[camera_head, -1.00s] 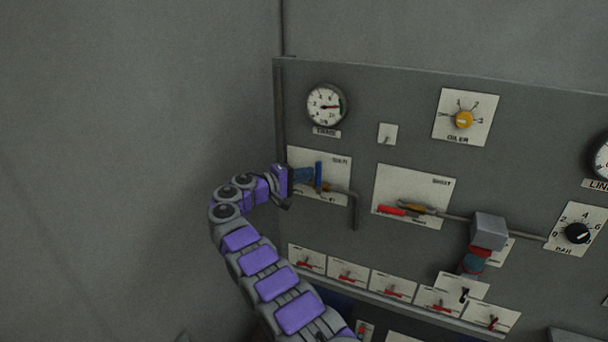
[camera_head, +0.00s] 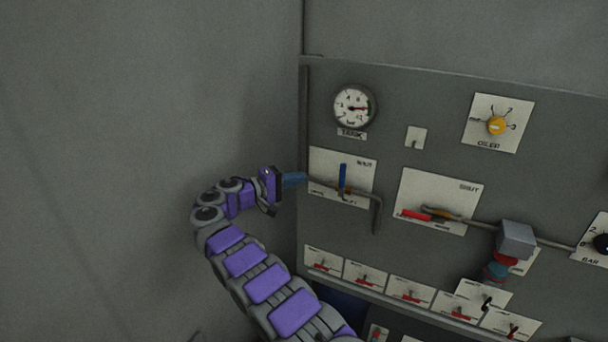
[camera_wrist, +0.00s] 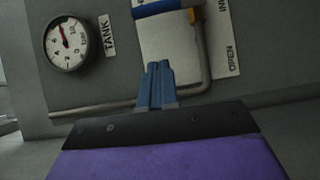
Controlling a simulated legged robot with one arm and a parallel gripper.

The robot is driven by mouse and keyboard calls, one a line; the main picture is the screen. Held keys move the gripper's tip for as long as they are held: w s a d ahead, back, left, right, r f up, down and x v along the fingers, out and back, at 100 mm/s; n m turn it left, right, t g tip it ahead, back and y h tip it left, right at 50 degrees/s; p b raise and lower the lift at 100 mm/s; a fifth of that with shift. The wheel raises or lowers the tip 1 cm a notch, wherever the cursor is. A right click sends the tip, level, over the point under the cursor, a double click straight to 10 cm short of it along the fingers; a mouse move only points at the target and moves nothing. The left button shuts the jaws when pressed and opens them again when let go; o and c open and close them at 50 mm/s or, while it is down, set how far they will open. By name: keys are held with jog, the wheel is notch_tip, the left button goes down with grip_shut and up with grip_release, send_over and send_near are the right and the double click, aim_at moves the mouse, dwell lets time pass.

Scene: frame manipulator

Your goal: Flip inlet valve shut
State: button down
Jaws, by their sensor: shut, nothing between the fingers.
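The inlet valve's blue handle (camera_head: 343,178) stands upright across its brass-coloured pipe on a white plate (camera_head: 362,166) at the panel's left. In the wrist view the blue handle (camera_wrist: 160,8) shows at the top edge, partly cut off, with the word OPEN on its plate (camera_wrist: 222,50). My gripper (camera_head: 300,178) is left of the handle at the panel's left edge, with a gap between them. In the wrist view the blue fingers of my gripper (camera_wrist: 157,68) are together and empty, below the handle and apart from it.
A tank gauge (camera_head: 354,107) is above the inlet plate. A second valve with a red handle (camera_head: 416,215) is to the right. A row of small red switches (camera_head: 367,280) runs below. A grey box (camera_head: 516,240) juts out at right. Free room lies left of the panel.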

jog(key=v, duration=0.5)
jog(key=s+d+r+g+y, duration=0.1)
jog(key=d+r, duration=0.2)
jog(key=d, duration=0.3)
jog(key=s+d+r+g, duration=0.1)
jog(key=s+d+r, duration=0.1)
jog(key=d, duration=0.4)
jog(key=s+d+r+m+g+y, duration=0.1)
jog(key=s+d+g+y, duration=0.35)
jog(key=s+d, duration=1)
jog(key=s+a+f+m+g+y, duration=0.1)
jog(key=s+f+y, duration=0.2)
jog(key=s, duration=1)
jog(key=s+a+f+m+g+y, duration=0.1)
jog(key=s+f+g+y, duration=0.15)
jog(key=s, duration=1.15)
jog(key=s+a+f+m+y, duration=0.1)
jog(key=s+a+f+y, duration=0.1)
jog(key=s, duration=0.4)
jog(key=s+a+f+y, duration=0.3)
jog(key=s+a, duration=0.2)
jog(key=s, duration=0.2)
jog(key=shift+s+a+m+p, duration=0.15)
jog(key=shift+s+m+p, duration=0.1)
jog(key=shift+m+p, duration=0.2)
